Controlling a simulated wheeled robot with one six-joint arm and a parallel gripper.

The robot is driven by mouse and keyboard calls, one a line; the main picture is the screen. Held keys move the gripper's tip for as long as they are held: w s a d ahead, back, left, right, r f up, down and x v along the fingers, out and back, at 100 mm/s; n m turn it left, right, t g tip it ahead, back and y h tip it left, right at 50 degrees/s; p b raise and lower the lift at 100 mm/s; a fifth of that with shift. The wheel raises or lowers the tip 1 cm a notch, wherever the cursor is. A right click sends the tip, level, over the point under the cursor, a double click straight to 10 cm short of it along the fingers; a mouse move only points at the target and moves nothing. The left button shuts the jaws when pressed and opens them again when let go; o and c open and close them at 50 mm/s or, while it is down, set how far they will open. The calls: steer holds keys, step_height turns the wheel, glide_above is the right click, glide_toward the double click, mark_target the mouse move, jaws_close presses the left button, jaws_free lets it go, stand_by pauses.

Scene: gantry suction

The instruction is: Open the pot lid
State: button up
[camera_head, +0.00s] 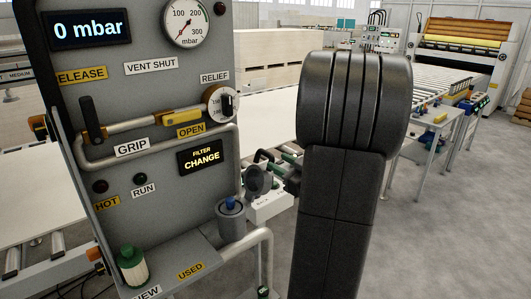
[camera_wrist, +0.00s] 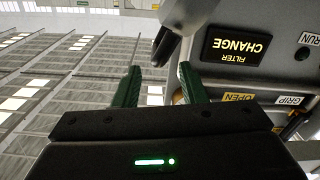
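A grey cylinder with a blue top (camera_head: 231,220) stands upright at the right end of the panel's shelf; it may be the pot. A dark round part (camera_head: 258,181) shows just above it, by the panel's right edge; I cannot tell if this is the lid. A dark part (camera_wrist: 162,46) and a grey pipe lie beyond the fingertips.
The grey panel (camera_head: 60,120) carries a "0 mbar" display, a gauge, a lever by GRIP, and a lit FILTER CHANGE sign (camera_head: 201,157). A white filter with a green cap (camera_head: 132,265) stands on the shelf by NEW. A pipe rail (camera_head: 266,255) runs beside the shelf.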

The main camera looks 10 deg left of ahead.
mark_target(270, 156)
steer(key=p+x, duration=0.1)
steer(key=x, duration=0.6)
steer(key=shift+w+a, duration=0.1)
steer(key=shift+w, duration=0.15)
steer(key=shift+s+a+r, duration=0.1)
jaws_close()
